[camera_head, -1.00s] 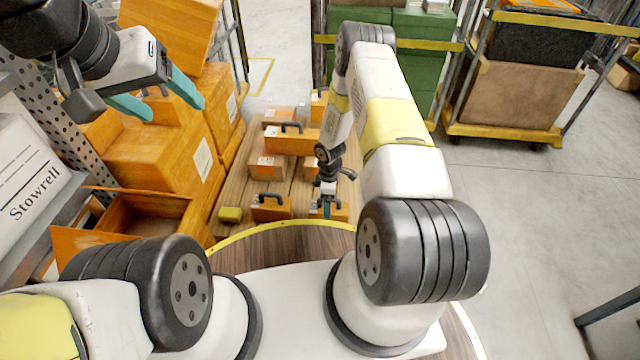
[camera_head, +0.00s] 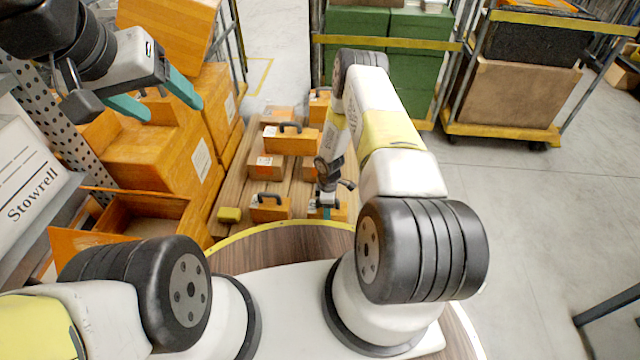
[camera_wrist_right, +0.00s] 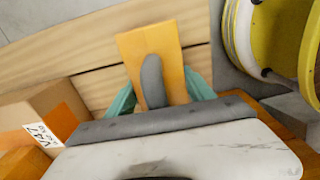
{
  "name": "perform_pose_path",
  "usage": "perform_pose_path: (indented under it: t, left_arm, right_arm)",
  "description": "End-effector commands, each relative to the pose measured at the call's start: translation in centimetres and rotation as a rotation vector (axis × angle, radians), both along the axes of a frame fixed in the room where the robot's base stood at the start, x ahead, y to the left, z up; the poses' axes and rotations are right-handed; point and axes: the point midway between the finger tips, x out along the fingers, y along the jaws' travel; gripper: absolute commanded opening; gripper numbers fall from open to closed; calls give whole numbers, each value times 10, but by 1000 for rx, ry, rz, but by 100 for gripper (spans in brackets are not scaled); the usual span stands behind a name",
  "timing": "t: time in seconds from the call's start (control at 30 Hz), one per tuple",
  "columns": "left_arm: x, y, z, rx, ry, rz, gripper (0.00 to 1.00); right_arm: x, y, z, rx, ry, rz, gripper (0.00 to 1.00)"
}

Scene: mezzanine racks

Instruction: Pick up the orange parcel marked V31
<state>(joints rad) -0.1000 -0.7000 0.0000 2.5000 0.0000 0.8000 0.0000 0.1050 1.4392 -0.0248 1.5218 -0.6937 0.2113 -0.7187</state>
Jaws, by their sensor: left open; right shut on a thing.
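Several orange parcels with dark handles and white labels stand on a wooden slatted surface. My right gripper (camera_head: 328,207) is low over the front right parcel (camera_head: 341,213). In the right wrist view its teal fingers (camera_wrist_right: 160,92) are shut on an orange parcel (camera_wrist_right: 170,42) with a grey handle between them. No label shows on that parcel. A parcel beside it carries a label reading V47 (camera_wrist_right: 46,138). No V31 label can be read in either view. My left gripper (camera_head: 158,102) is open and empty above the orange boxes at left.
Other parcels stand close by: one front left (camera_head: 268,208), one behind (camera_head: 293,142). Large orange boxes (camera_head: 150,160) and an open box (camera_head: 140,215) fill the left. A cart (camera_head: 520,95) stands back right; floor there is clear.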

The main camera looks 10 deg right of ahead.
Motion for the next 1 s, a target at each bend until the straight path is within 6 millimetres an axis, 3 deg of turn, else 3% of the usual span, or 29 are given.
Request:
perform_pose_path:
  t: [0.03,0.13,0.57,0.87,1.0]
  left_arm:
    - [0,0,0,0,0,0,69]
    - [0,0,0,0,0,0,69]
    - [0,0,0,0,0,0,69]
    - [0,0,0,0,0,0,69]
    - [0,0,0,0,0,0,69]
  right_arm:
    - [0,0,0,0,0,0,17]
    - [0,0,0,0,0,0,0]
    - [2,0,7,0,-2,0,0]
    - [2,0,40,0,-3,0,0]
    - [-29,1,39,-2,4,5,0]
